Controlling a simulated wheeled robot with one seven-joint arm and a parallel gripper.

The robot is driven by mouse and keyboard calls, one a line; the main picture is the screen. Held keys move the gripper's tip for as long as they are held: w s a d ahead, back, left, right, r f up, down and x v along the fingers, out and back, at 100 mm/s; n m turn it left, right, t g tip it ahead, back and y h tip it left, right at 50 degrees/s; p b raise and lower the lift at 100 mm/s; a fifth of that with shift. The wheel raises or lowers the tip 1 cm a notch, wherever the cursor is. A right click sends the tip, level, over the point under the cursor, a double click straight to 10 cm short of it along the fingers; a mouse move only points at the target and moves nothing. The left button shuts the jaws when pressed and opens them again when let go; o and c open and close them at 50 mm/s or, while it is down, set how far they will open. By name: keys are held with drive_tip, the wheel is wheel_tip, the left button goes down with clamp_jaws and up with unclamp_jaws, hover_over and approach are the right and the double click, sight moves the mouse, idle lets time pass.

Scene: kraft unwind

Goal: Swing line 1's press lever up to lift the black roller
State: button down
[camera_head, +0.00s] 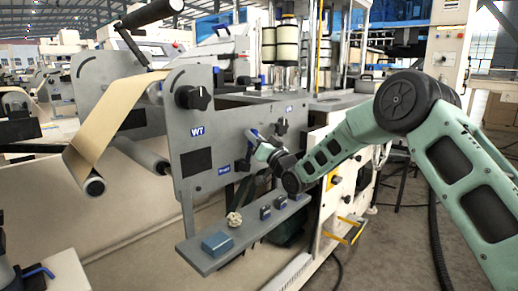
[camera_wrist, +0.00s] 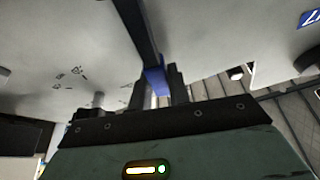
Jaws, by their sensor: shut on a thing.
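My gripper (camera_head: 260,146) is at the grey side plate (camera_head: 205,105) marked W1, on its right half. It is shut on the blue grip of a black lever (camera_head: 243,164), which points upward from its pivot on the plate. In the wrist view, the black lever bar (camera_wrist: 140,30) runs down to its blue grip (camera_wrist: 155,80) between my two fingers (camera_wrist: 157,92). A dark roller (camera_head: 150,13) shows at the top left above the tan kraft web (camera_head: 110,115). Whether this lever is joined to that roller is hidden behind the plate.
A grey shelf (camera_head: 215,262) below the plate carries a blue box (camera_head: 217,244), a pale crumpled lump (camera_head: 234,219) and small dark blocks (camera_head: 266,212). A black knob (camera_head: 194,97) sticks out of the plate's upper left. Open floor lies at the right.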

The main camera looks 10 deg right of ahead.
drive_tip(key=shift+s+a+r+n+g+y+b, duration=0.1)
drive_tip(key=shift+s+a+n+g+y+b, duration=0.3)
drive_tip(key=shift+n, duration=0.65)
drive_tip(key=shift+s+a+r+n+g+y+b, duration=0.1)
drive_tip(key=shift+s+a+n+y+b, duration=0.25)
drive_tip(key=shift+a+n+y+b, duration=0.5)
drive_tip(key=shift+d+n, duration=0.2)
drive_tip(key=shift+n, duration=0.1)
drive_tip(key=c, duration=1.3)
unclamp_jaws()
drive_tip(key=shift+d, duration=0.1)
drive_tip(key=p+v, duration=0.1)
drive_tip(key=v, duration=1.6)
drive_tip(key=shift+s+p, duration=0.3)
drive_tip(key=shift+p, duration=0.05)
